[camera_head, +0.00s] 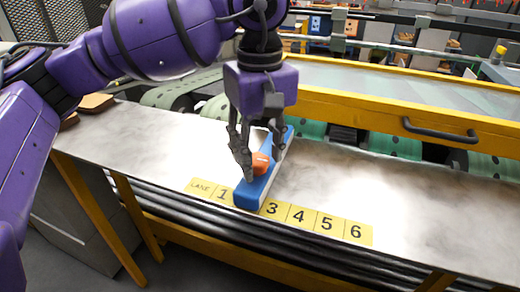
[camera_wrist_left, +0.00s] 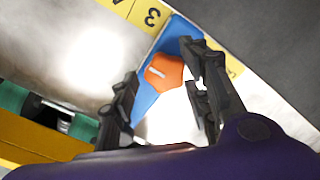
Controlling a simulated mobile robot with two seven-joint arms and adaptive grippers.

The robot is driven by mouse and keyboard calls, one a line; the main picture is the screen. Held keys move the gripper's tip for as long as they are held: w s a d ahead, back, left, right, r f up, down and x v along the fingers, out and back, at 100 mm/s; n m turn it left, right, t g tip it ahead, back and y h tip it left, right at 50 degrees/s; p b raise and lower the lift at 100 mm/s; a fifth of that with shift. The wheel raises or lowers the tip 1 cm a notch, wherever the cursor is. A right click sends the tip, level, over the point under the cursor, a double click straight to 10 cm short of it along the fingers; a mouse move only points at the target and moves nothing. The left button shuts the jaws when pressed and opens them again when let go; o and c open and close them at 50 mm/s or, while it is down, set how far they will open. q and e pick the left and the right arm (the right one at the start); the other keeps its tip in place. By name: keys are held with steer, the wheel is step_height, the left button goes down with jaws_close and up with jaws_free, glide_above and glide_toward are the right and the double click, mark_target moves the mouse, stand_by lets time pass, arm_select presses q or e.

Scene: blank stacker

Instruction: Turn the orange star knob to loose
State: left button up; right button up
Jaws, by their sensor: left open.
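The orange star knob (camera_head: 261,163) sits on top of a long blue bar (camera_head: 252,193) that lies across the metal table over the lane strip. My left gripper (camera_head: 247,165) is over the bar, pointing down, with its fingers open around the knob. In the left wrist view the knob (camera_wrist_left: 164,71) shows between the two spread fingers (camera_wrist_left: 160,95), with a gap visible on each side. Whether a finger touches the knob I cannot tell. The back part of the bar is partly hidden by the gripper. My right gripper is not in view.
A yellow lane strip (camera_head: 300,215) with numbers runs along the table's front edge, and the bar covers part of it. Behind the table (camera_head: 400,205) stands a yellow frame (camera_head: 365,112) with a dark handle (camera_head: 440,131) above green rollers. The table right of the bar is clear.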

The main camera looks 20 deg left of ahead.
arm_select(q)
steer(key=c, duration=1)
